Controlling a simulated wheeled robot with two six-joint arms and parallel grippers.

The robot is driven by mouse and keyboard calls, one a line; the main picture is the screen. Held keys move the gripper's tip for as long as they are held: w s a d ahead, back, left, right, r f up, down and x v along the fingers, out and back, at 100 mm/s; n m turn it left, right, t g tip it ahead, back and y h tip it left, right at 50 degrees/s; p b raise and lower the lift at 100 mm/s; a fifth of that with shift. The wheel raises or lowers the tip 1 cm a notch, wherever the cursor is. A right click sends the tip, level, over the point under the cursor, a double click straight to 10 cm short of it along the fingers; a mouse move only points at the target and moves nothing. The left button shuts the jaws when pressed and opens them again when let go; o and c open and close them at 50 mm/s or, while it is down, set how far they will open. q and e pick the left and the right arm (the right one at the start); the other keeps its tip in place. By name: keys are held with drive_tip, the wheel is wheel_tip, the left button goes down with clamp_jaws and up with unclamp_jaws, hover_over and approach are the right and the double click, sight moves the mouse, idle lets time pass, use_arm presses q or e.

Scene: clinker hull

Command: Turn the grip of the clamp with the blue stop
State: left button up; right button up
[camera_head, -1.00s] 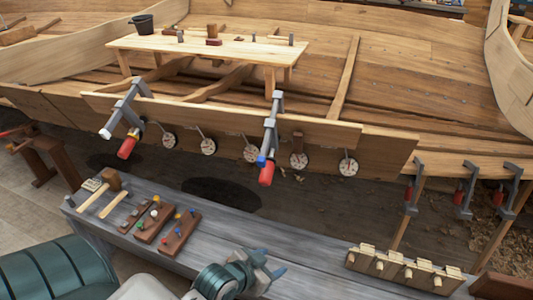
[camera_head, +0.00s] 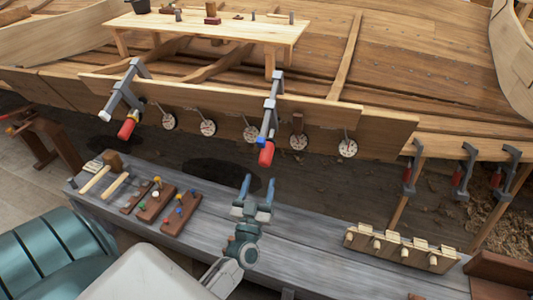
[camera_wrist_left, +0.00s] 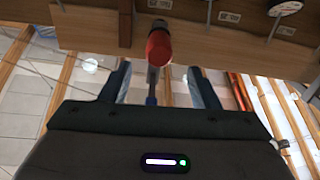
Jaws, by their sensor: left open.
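The clamp with the blue stop (camera_head: 270,112) hangs on the plank edge right of centre in the head view. Its blue stop (camera_head: 261,141) sits near the lower end, beside the red grip (camera_head: 266,155). A second clamp (camera_head: 127,93) to the left has a white stop (camera_head: 104,116) and a red grip (camera_head: 127,129). My left gripper (camera_head: 258,187) is open, its two blue-grey fingers pointing up, just below the red grip and apart from it. The left wrist view shows the red grip (camera_wrist_left: 158,48) ahead, between and beyond the fingers. My right gripper is not in view.
A grey bench (camera_head: 330,255) runs below the hull with mallets, wooden blocks with coloured pegs (camera_head: 181,211) and a pegged rack (camera_head: 400,248). Round dials (camera_head: 208,128) hang along the plank (camera_head: 220,105). Several other clamps (camera_head: 463,170) hang at the right.

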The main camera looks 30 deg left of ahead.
sight(266, 153)
use_arm(q)
drive_tip(key=p+x, duration=0.2)
drive_tip(key=x, duration=0.8)
drive_tip(key=shift+w, duration=0.1)
drive_tip(key=c, duration=1)
drive_tip(key=shift+d+n, duration=0.1)
drive_tip(key=shift+n, duration=0.3)
drive_tip(key=n, duration=0.3)
drive_tip(key=shift+n, duration=2.5)
drive_tip(key=shift+r, duration=0.1)
